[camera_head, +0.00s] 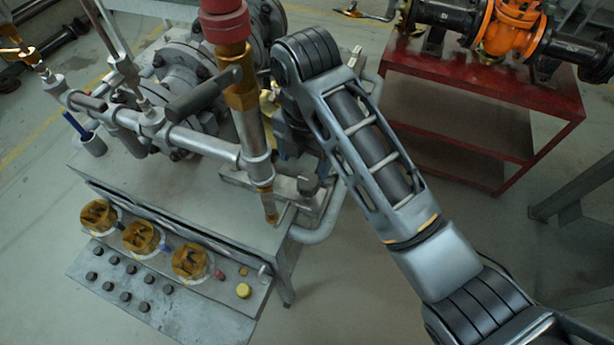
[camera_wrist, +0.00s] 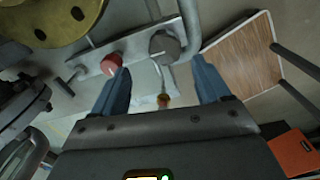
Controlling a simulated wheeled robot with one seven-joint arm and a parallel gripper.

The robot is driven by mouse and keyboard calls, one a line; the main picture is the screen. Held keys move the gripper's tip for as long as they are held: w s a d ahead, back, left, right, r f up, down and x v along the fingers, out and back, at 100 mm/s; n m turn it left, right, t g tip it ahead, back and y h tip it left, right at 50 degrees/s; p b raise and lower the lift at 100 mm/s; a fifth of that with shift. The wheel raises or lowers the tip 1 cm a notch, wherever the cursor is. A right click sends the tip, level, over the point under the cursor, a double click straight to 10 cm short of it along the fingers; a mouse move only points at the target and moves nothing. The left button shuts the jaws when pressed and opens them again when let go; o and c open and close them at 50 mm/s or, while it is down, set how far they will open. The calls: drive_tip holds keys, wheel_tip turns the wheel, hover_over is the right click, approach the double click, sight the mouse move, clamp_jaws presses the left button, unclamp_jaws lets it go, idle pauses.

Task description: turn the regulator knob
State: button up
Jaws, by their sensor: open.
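A dark grey round knob (camera_wrist: 165,45) stands on a light metal plate in the wrist view, just ahead of the gap between my fingers. A red knob (camera_wrist: 111,63) sits on the same plate to its left, close to my left fingertip. I cannot tell for certain which one is the regulator knob. My gripper (camera_wrist: 160,68) is open, its two blue fingers apart with nothing held between them.
A brass and red vertical pipe (camera_head: 240,95) stands close left of my arm. A curved grey pipe (camera_wrist: 190,25) runs beside the dark knob. A panel with several buttons (camera_head: 140,290) is at front left. A red table (camera_head: 475,75) with an orange valve stands right.

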sight(307, 181)
drive_tip(key=shift+s+d+f, duration=0.15)
drive_tip(key=shift+s+f, duration=0.05)
drive_tip(key=shift+f, duration=0.65)
drive_tip(key=shift+d+f, duration=0.1)
drive_tip(key=shift+f, duration=2.6)
drive_tip(key=c, duration=1)
drive_tip(key=shift+c, duration=0.2)
